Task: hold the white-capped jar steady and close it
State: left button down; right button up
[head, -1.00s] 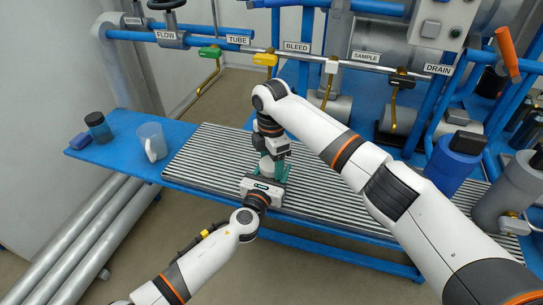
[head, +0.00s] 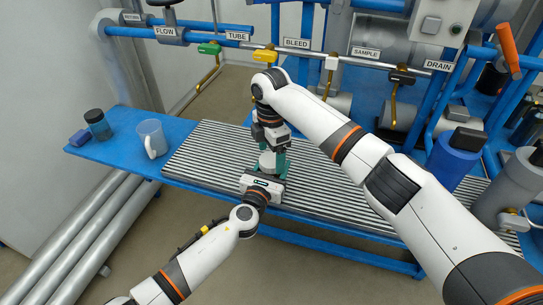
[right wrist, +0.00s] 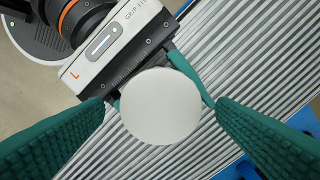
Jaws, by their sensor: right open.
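The white-capped jar (head: 267,161) stands upright on the ribbed mat, mostly hidden by my grippers in the head view. Its round white cap (right wrist: 160,106) shows from above in the right wrist view and hides the jar body. My left gripper (head: 268,176) reaches in from the front with a teal finger on each side of the jar and seems shut on it; the contact is hidden under the cap. My right gripper (right wrist: 160,108) points down over the cap, open, with its teal fingers wide apart on either side and clear of the cap.
The ribbed mat (head: 210,150) covers much of the blue bench (head: 118,153). Labelled pipes with valves run behind.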

notch_tip(320, 180, up, 3)
jog(key=shift+f, duration=0.1)
jog(key=shift+c, duration=1.3)
pick_arm(q)
jog(key=shift+s, duration=0.1)
pick_arm(e)
notch_tip(320, 180, up, 4)
jog(key=shift+f, duration=0.25)
jog(key=shift+f, duration=4.05)
